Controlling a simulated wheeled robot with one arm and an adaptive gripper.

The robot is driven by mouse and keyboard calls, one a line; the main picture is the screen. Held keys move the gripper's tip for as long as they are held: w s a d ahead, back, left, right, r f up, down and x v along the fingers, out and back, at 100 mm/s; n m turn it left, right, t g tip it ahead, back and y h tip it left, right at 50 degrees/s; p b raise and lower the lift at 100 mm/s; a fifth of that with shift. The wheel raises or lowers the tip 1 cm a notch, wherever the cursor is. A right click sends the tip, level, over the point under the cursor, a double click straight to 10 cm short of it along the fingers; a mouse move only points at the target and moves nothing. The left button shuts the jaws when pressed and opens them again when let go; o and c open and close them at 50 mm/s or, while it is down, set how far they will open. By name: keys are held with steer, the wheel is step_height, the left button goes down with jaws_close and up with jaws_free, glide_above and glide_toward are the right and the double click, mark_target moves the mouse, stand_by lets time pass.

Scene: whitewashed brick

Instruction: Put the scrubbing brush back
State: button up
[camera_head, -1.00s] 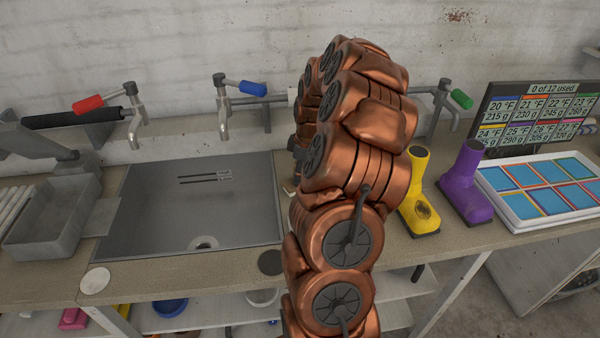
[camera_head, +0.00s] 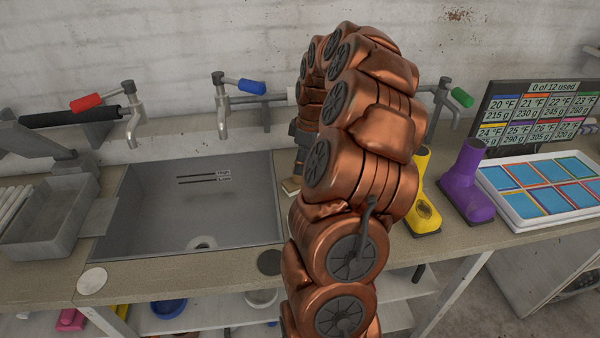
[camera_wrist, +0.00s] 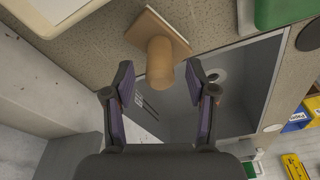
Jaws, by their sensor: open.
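A wooden brush-like piece with a rounded tan handle (camera_wrist: 160,62) and a flat square base (camera_wrist: 172,28) sits on the counter beside the sink in the wrist view. I take it for the scrubbing brush; its bristles cannot be seen. In the head view only a small tan edge (camera_head: 291,186) shows right of the sink, the rest hidden by my arm. My gripper (camera_wrist: 163,84) is open, its two purple-lined fingers apart, with the handle's end between or just beyond the tips. I cannot tell whether they touch it.
The grey sink (camera_head: 140,220) is empty, with taps behind it. A yellow boot (camera_head: 422,190), a purple boot (camera_head: 467,185) and a white tray of blue cards (camera_head: 505,210) stand right. A green object (camera_wrist: 285,12) shows near the brush. A grey bin (camera_head: 30,235) stands left.

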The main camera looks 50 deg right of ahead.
step_height(320, 180, up, 8)
steer(key=s+f+b, duration=0.1)
steer(key=b, duration=0.1)
steer(key=s+a+r+g, duration=0.1)
steer(key=a, duration=1.1)
steer(key=s+a+r, duration=0.1)
steer(key=s+a, duration=0.1)
steer(key=a, duration=1)
steer(key=s+a+f+m+g, duration=0.1)
steer(key=s+a+f+m, duration=0.1)
steer(key=s+a, duration=0.4)
steer(key=s+a+f+m+g, duration=0.1)
steer(key=s+a+f+m, duration=0.2)
steer(key=s, duration=1)
steer(key=a+f, duration=0.1)
steer(key=a, duration=0.2)
steer(key=shift+a+f+h, duration=0.15)
steer(key=shift+a+h, duration=0.1)
steer(key=shift+h, duration=0.15)
